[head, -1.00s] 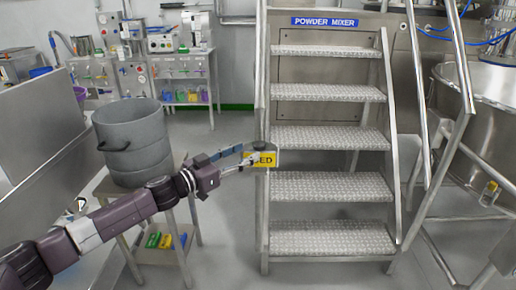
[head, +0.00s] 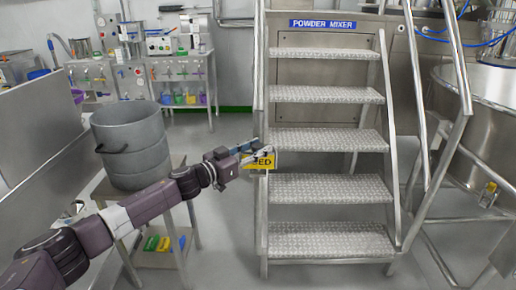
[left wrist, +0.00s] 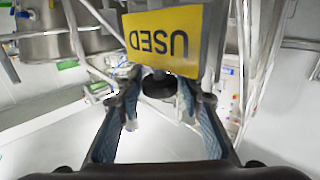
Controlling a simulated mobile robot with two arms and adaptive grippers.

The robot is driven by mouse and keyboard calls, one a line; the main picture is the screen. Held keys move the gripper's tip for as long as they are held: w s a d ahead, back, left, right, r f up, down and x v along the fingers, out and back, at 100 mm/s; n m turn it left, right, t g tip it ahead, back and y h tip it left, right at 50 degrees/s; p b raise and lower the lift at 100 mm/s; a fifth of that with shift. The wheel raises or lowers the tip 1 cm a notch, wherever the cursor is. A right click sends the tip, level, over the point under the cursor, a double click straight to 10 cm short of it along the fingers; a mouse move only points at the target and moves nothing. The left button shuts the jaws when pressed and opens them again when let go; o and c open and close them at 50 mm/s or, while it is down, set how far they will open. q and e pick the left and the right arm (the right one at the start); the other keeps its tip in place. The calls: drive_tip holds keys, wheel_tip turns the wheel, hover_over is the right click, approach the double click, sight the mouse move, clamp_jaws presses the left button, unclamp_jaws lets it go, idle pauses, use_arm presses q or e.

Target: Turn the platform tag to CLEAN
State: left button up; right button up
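The yellow platform tag (head: 263,162) hangs at the left rail of the steps, partly covered by my left gripper (head: 254,150) in the head view. In the left wrist view, the tag (left wrist: 163,40) shows upside down and reads USED. A round black knob (left wrist: 158,85) sits just below it in that picture, between my left fingertips. The left gripper's two blue-padded fingers are apart, one on each side of the knob. I see no clear contact with the knob or tag. My right gripper is not in view.
Metal steps (head: 328,140) under a POWDER MIXER sign (head: 323,23) stand right of the gripper. A grey drum (head: 133,145) on a small stand is close beside my left arm. A large steel vessel (head: 490,120) is at right. Floor between stand and steps is clear.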

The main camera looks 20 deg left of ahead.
use_arm(q)
drive_tip(key=c, duration=0.7)
